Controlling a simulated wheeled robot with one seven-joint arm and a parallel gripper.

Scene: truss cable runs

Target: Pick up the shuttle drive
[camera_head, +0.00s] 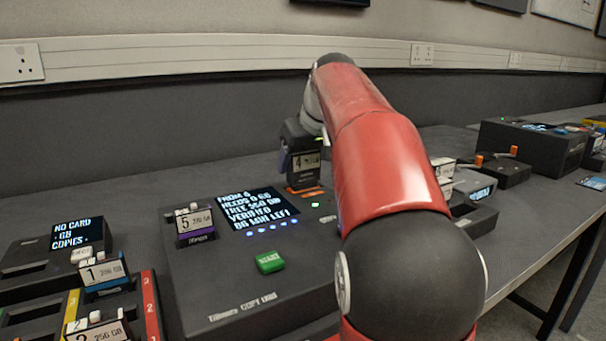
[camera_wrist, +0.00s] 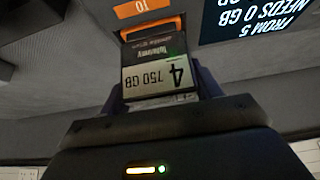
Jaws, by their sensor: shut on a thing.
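A dark drive labelled 4, 750 GB (camera_head: 305,170) stands at the orange-edged slot (camera_head: 304,190) of the copy unit. My gripper (camera_head: 300,146) is above that slot and shut on this drive. In the wrist view the drive (camera_wrist: 157,72) lies between the fingers, its far end at the orange slot edge (camera_wrist: 150,27), beside an orange "TO" label. I cannot tell whether it is seated or just clear of the slot. A purple-edged drive labelled 5 (camera_head: 195,225) sits in the copy unit's left slot. No label in view says shuttle.
The copy unit (camera_head: 240,290) has a lit screen (camera_head: 257,207) and a green START button (camera_head: 270,262). Drive 1 (camera_head: 103,270) and another drive (camera_head: 98,329) sit in a coloured rack at left. A card reader (camera_head: 70,240) is behind. My arm hides part of the bench (camera_head: 545,200).

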